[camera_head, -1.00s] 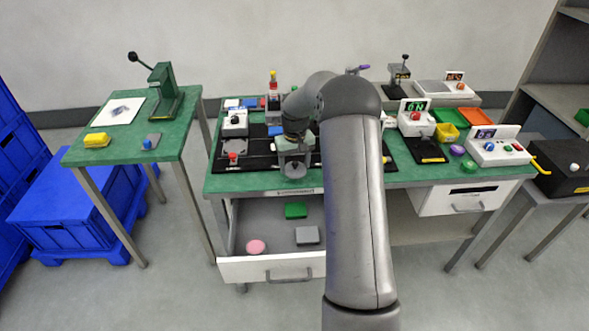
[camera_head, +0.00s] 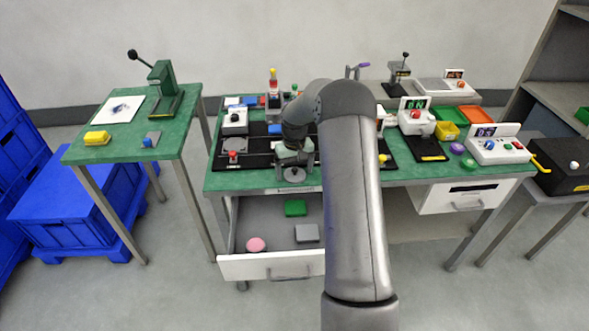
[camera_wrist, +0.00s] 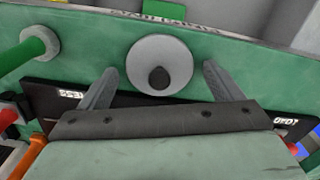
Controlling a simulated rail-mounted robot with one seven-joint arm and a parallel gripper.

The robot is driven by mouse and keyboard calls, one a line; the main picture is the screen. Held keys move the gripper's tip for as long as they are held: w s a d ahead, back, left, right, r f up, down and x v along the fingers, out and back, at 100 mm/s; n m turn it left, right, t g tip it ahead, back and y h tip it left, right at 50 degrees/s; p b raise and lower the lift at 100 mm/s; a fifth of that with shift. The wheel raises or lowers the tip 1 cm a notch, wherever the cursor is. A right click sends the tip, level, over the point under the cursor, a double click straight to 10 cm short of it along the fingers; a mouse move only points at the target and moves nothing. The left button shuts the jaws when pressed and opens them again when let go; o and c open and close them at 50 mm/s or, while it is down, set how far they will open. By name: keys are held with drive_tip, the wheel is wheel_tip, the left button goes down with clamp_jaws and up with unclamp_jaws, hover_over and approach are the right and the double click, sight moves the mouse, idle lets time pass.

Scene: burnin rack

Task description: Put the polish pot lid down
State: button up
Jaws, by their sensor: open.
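The polish pot lid, a round grey disc (camera_head: 292,176) with a dark knob, lies flat on the green bench top near its front edge. In the wrist view the lid (camera_wrist: 142,60) shows knob up, between and slightly beyond my fingers. My gripper (camera_wrist: 159,68) is open, with one finger on each side of the lid and a visible gap to its knob. In the head view my gripper (camera_head: 294,161) is just behind and above the lid. I cannot make out the polish pot itself.
A black fixture board (camera_head: 262,146) lies behind the lid. An open drawer (camera_head: 270,267) below the bench edge holds a pink disc (camera_head: 256,244), a green block (camera_head: 295,208) and a grey block (camera_head: 306,233). A green rod end (camera_wrist: 35,47) is at left in the wrist view.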

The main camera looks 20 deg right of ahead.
sight(295, 168)
wheel_tip(295, 168, up, 12)
drive_tip(key=b, duration=0.1)
drive_tip(key=s+a+r, duration=0.5)
drive_tip(key=s+a, duration=0.6)
drive_tip(key=s, duration=0.6)
drive_tip(key=s+a+n, duration=0.1)
drive_tip(key=s+a, duration=0.2)
drive_tip(key=s, duration=0.6)
drive_tip(key=s+a, duration=0.4)
drive_tip(key=s, duration=0.6)
drive_tip(key=shift+s+a+f, duration=0.3)
drive_tip(key=shift+a+f, duration=0.05)
drive_tip(key=shift+f, duration=0.1)
